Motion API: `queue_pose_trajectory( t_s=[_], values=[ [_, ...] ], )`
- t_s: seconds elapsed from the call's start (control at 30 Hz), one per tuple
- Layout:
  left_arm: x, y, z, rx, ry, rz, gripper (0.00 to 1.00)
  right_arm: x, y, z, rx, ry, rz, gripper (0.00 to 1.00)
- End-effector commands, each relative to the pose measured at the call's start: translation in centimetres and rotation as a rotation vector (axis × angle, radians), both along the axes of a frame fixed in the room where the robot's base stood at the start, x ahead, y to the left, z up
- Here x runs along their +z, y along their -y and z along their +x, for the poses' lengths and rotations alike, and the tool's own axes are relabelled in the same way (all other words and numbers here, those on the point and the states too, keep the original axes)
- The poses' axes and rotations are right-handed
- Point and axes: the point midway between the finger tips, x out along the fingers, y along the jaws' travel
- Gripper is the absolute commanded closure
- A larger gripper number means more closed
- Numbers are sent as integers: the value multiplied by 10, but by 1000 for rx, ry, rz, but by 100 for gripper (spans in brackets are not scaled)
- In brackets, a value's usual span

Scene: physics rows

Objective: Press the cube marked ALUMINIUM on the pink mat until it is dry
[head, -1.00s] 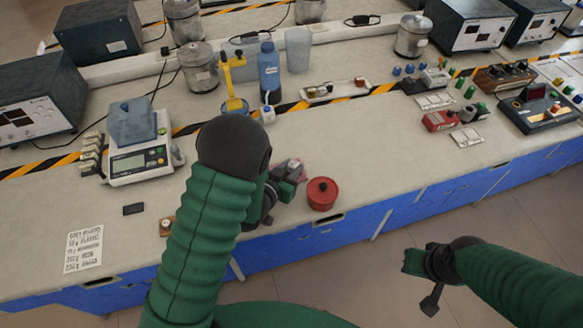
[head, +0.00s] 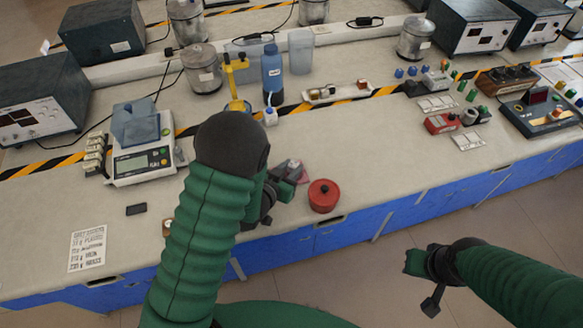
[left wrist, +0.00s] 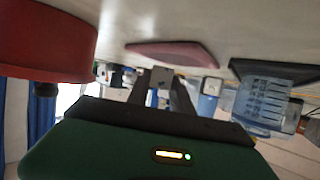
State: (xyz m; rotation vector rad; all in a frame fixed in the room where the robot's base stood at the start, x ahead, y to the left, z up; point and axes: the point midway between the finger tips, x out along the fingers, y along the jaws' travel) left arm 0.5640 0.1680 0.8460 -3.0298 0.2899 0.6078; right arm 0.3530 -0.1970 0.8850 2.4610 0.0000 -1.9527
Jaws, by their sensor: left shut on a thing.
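My left gripper (head: 284,184) is low over the front of the bench, left of the red pot. It is shut on a small grey cube (head: 294,166), which also shows between the fingers in the left wrist view (left wrist: 161,78). I cannot read a marking on the cube. The pink mat (head: 304,178) is at the fingertips, partly hidden by the gripper, and is clearer in the left wrist view (left wrist: 172,53). I cannot tell if the cube touches the mat. My right gripper (head: 416,264) hangs in front of the bench, its fingers unclear.
A balance (head: 143,163) and a written sheet (head: 87,248) are at left. A blue bottle (head: 272,72) and white tray (head: 336,92) stand behind. Bench right of the pot is clear.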

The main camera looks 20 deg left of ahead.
Motion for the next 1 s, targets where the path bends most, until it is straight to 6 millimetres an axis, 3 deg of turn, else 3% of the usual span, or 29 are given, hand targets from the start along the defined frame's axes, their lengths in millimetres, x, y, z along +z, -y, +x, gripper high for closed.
queue_pose_trajectory(
  t_s=[1.0],
  values=[
    [-14,0,0,0,1,0,100,-13,0,0,0,0,0,100]
  ],
)
